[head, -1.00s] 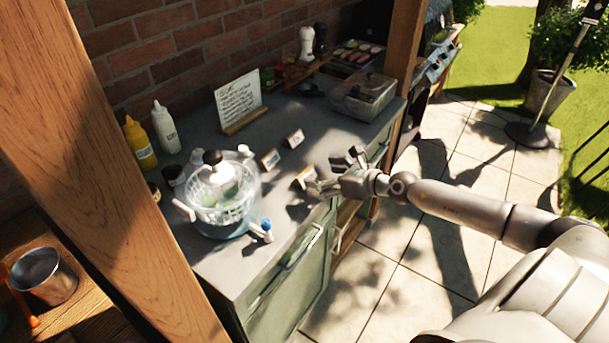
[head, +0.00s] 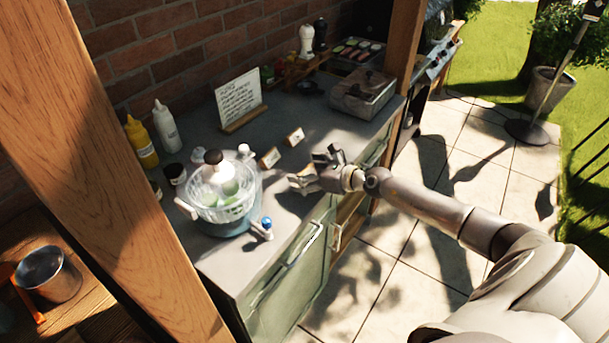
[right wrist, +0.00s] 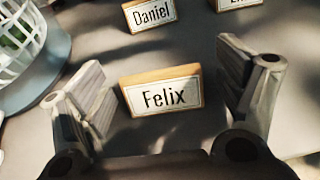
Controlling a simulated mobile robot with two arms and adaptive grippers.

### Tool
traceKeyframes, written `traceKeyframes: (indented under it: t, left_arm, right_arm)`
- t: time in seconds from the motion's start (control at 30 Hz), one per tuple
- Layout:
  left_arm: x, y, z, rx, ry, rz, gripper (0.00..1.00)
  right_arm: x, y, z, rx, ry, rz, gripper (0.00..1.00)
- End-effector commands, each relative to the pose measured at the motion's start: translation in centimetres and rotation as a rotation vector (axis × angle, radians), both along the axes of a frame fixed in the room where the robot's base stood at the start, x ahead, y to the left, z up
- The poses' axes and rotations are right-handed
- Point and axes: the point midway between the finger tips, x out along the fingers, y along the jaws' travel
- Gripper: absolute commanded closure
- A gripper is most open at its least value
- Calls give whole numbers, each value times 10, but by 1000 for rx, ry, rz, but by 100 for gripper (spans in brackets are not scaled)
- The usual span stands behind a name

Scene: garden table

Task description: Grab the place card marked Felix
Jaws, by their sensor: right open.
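The Felix place card (right wrist: 162,93), a wooden block with a white front and black lettering, stands on the grey counter in the right wrist view. It is between the two spread fingers of my right gripper, with a gap on each side. In the head view my right gripper (head: 314,168) is open and low over the counter's front edge, and it hides the Felix card. The Daniel card (right wrist: 151,15) stands behind it, also seen in the head view (head: 270,157). A third card (right wrist: 238,3) is cut off at the top, its name unreadable. My left gripper is not in view.
A salad spinner (head: 222,200) stands left of the cards, with a small blue-topped item (head: 265,225) in front. A written sign (head: 239,98), yellow bottle (head: 141,143) and white bottle (head: 166,127) stand behind. A lidded metal container (head: 364,95) is at the back right.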

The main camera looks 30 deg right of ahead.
Motion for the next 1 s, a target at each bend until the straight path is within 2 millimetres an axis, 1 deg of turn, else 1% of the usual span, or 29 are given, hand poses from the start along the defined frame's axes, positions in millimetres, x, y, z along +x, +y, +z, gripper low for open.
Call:
traceKeyframes:
  t: [0.03, 0.3, 0.37, 0.6, 0.73, 0.87, 0.97, 1.0]
  left_arm:
    - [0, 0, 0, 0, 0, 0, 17]
    - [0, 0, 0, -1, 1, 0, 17]
    - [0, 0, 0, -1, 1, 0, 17]
    - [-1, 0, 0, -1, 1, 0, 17]
    - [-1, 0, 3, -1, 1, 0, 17]
    - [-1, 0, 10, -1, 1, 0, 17]
    - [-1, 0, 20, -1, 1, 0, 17]
    - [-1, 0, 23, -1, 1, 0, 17]
  right_arm:
    - [0, 0, 0, 0, 0, 0, 16]
    - [0, 0, 0, 0, 0, 0, 51]
    - [0, 0, 0, 0, 0, 0, 58]
    - [0, 0, 1, 0, -1, 0, 58]
    - [0, 0, 6, 0, -2, 0, 58]
    - [0, 0, 19, -2, -3, 1, 58]
    - [0, -1, 36, -4, -4, 1, 58]
    - [-5, -2, 41, -4, 0, 2, 58]
